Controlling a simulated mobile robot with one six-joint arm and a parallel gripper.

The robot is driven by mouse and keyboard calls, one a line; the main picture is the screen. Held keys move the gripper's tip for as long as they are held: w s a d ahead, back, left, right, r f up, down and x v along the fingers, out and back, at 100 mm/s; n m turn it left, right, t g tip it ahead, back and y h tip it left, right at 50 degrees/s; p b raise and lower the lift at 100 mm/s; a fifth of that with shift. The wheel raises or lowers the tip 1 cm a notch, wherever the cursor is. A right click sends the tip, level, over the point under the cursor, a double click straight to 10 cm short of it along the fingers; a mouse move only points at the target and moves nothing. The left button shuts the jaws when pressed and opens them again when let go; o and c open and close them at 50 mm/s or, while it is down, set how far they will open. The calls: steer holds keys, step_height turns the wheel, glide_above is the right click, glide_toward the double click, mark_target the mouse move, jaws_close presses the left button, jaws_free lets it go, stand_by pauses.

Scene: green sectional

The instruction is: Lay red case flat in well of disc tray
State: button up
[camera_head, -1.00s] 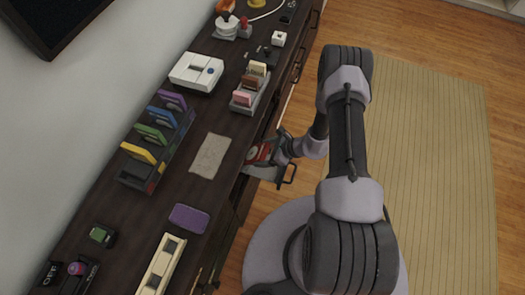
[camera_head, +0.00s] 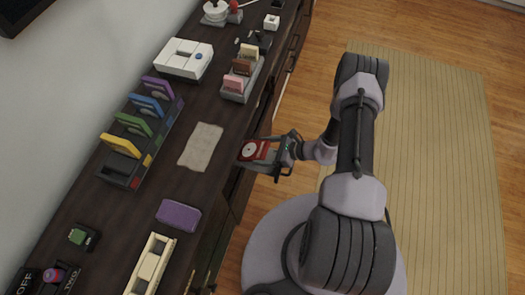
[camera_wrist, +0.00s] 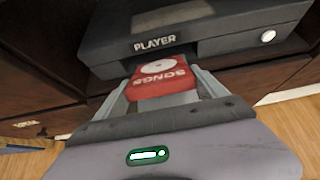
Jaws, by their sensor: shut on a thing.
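A flat red case (camera_wrist: 162,80) marked SONGS, with a white disc picture, sits between my gripper's two grey fingers (camera_wrist: 162,84) in the wrist view. My gripper is shut on the case. In the head view the red case (camera_head: 254,151) is face up beside the cabinet's front edge, with my gripper (camera_head: 268,153) to its right. A dark player (camera_wrist: 215,35) marked PLAYER is just beyond the case. A grey flat piece shows by the case; I cannot tell whether it is the disc tray. The tray's well is hidden or unclear.
The dark cabinet top (camera_head: 205,105) holds a rack of coloured cases (camera_head: 140,135), a beige sheet (camera_head: 200,146), a purple block (camera_head: 178,214) and a white box (camera_head: 185,58). Cabinet fronts with handles flank the player. Wooden floor and a mat (camera_head: 430,160) are clear at right.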

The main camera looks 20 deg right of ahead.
steer(key=o, duration=1.3)
steer(key=shift+o, duration=0.2)
steer(key=p+v, duration=0.5)
steer(key=v, duration=1.2)
steer(key=shift+d+p, duration=0.15)
steer(key=shift+p, duration=0.15)
steer(key=shift+s+r, duration=0.1)
